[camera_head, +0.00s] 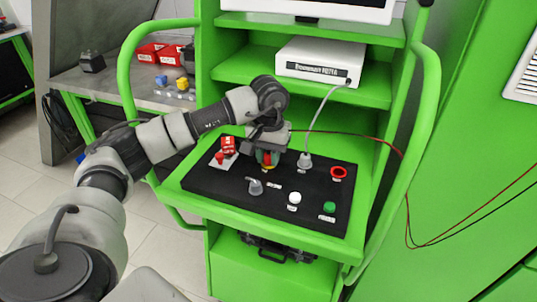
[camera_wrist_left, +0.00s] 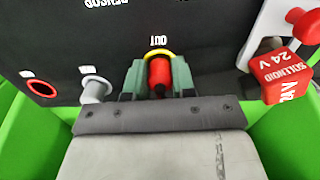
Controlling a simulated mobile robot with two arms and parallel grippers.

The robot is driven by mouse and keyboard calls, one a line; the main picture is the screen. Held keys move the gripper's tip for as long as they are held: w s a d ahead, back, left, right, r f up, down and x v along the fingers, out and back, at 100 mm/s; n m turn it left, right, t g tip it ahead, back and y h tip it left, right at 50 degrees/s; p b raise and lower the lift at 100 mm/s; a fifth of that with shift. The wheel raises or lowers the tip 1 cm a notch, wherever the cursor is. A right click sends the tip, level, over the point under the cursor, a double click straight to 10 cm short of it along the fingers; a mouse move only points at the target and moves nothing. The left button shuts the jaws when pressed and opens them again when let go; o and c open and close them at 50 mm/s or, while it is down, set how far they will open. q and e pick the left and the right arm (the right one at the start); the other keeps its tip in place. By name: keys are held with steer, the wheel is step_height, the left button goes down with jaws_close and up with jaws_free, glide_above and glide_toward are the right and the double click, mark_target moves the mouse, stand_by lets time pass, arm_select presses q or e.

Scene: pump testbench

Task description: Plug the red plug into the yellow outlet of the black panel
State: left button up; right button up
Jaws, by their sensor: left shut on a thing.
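My left gripper (camera_head: 267,157) is above the black panel (camera_head: 212,183) and shut on the red plug (camera_wrist_left: 160,78). In the left wrist view the plug sits between the two green fingers (camera_wrist_left: 158,80). The yellow outlet (camera_wrist_left: 157,54) shows as a ring right at the plug's far end, beside the upside-down OUT label. In the head view a bit of yellow outlet (camera_head: 268,167) shows below the fingers, which mostly hide the plug. The plug lines up with the ring; I cannot tell how deep it sits. My right gripper is not in view.
A red solenoid block (camera_head: 228,145) stands left of the gripper. A grey plug (camera_head: 305,161) with a cable and a red outlet (camera_head: 338,172) are to the right. A grey knob (camera_head: 255,187), white button (camera_head: 294,198) and green button (camera_head: 329,207) are nearer. Green rails flank the panel.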

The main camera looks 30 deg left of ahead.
arm_select(q)
steer(key=shift+f, duration=0.15)
steer(key=o, duration=1.3)
steer(key=shift+c, duration=0.2)
steer(key=shift+r+p, duration=2.4)
steer(key=shift+r, duration=1.65)
steer(key=shift+f, duration=0.1)
